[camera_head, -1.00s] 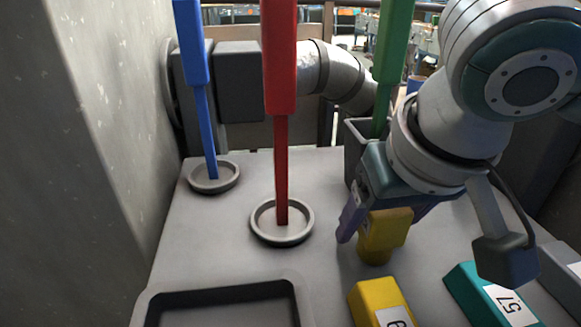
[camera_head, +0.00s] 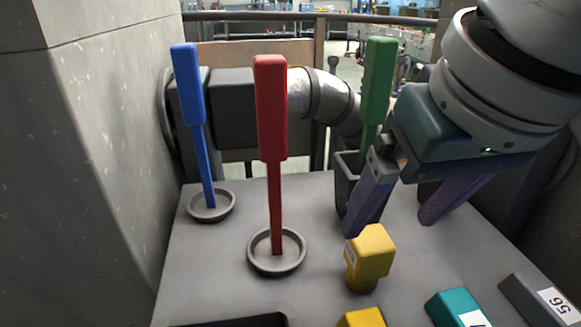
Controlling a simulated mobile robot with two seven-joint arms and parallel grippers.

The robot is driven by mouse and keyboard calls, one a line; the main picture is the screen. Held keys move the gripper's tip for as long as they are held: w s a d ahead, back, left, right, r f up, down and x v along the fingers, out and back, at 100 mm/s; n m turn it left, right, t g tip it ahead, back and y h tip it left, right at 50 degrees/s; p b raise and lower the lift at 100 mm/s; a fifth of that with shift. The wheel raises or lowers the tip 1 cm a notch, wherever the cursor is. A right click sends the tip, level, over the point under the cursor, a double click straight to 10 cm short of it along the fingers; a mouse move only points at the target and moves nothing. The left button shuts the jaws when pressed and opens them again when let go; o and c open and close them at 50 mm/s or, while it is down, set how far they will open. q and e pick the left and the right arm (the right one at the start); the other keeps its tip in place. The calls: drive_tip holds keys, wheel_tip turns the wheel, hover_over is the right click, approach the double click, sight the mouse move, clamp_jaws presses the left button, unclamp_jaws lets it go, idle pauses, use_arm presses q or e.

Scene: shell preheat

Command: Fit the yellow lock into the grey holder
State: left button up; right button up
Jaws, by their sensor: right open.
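A yellow piece (camera_head: 368,258) with a wide head and a narrower lower part stands upright on the grey table, right of centre; I take it to be the yellow lock. My right gripper (camera_head: 393,224) is open and empty, above and behind it, with its purple fingers spread wide and apart from it. A second yellow block (camera_head: 362,319) is cut off at the bottom edge. I cannot tell which grey part is the holder; a grey upright box (camera_head: 345,183) stands behind the gripper's left finger. My left gripper is out of view.
A blue stick stands in a round grey dish (camera_head: 228,213), a red stick in another dish (camera_head: 258,266). A green stick (camera_head: 376,85) rises from the grey box. A teal block (camera_head: 452,304) and a grey block (camera_head: 520,292) lie front right. A wall (camera_head: 85,170) bounds the left.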

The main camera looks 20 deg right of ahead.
drive_tip(key=shift+o, duration=0.4)
drive_tip(key=shift+s+r, duration=0.15)
drive_tip(key=shift+r, duration=0.35)
drive_tip(key=n+g+y+p, duration=0.1)
drive_tip(key=n+g+y, duration=0.3)
drive_tip(key=n, duration=1.4)
approach(379, 237)
wheel_tip(379, 237, down, 3)
drive_tip(key=d+y, duration=0.1)
drive_tip(key=d, duration=0.1)
drive_tip(key=shift+t, duration=0.4)
drive_tip(key=x, duration=0.3)
drive_tip(key=a+x, duration=0.1)
drive_tip(key=x, duration=0.2)
drive_tip(key=a+b+x, duration=0.1)
drive_tip(key=x, duration=0.3)
drive_tip(key=shift+s+r, duration=0.25)
drive_tip(key=shift+r, duration=0.1)
drive_tip(key=shift+c, duration=0.3)
